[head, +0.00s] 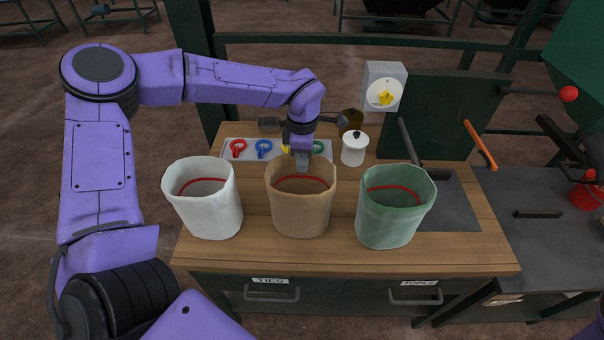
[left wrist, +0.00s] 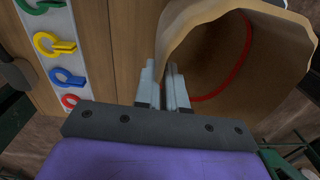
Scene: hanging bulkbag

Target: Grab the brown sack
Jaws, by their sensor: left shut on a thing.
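The brown sack (head: 300,208) stands upright and open on the wooden table, between a white sack (head: 207,210) and a green sack (head: 390,220). A red line runs around its inside. My left gripper (head: 301,172) is at the sack's back rim, pointing down. In the left wrist view, my left gripper's fingers (left wrist: 172,85) are closed on the rim of the brown sack (left wrist: 215,45), with the sack wall running between them. My right gripper does not show; only a bit of purple is at the bottom right corner of the head view.
Behind the sacks lies a pale strip with coloured ties, among them red (head: 238,148) and blue (head: 263,149) ones. A white lidded jar (head: 354,149) stands behind, right of my gripper. A dark mat (head: 452,205) lies right of the green sack. Drawers are below the tabletop.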

